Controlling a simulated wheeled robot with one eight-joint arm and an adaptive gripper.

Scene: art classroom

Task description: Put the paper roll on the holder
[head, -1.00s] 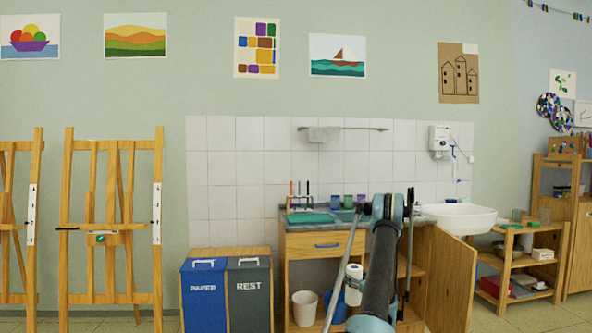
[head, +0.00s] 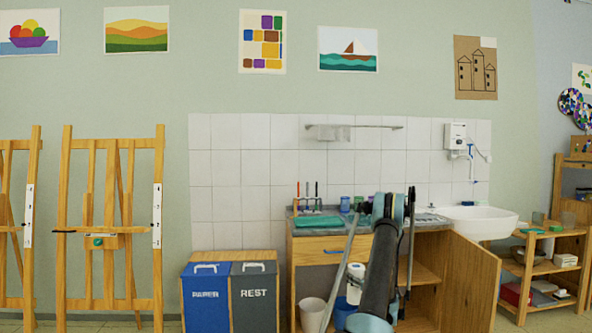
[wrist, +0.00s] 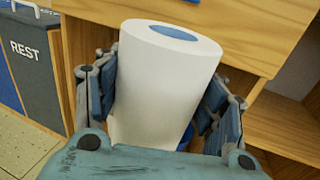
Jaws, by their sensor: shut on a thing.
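The white paper roll (wrist: 165,85) stands nearly upright, slightly tilted, between the fingers of my gripper (wrist: 163,78) in the wrist view. The fingers are shut on its two sides, and its blue core shows on top. In the head view the roll (head: 354,291) shows low in front of the cabinet, partly hidden by my arm; the gripper is mostly hidden there. A metal bar (head: 378,127) with a grey piece at its left end (head: 328,133) is fixed to the tiled wall, well above the roll. I cannot tell for sure that it is the holder.
The wooden sink cabinet (head: 318,248) is close ahead, its door (head: 470,285) swung open at right. Cups and brushes stand on its counter. A white sink (head: 480,220) is at right. Blue (head: 205,295) and grey (head: 254,297) bins stand at left. The wall around the bar is clear.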

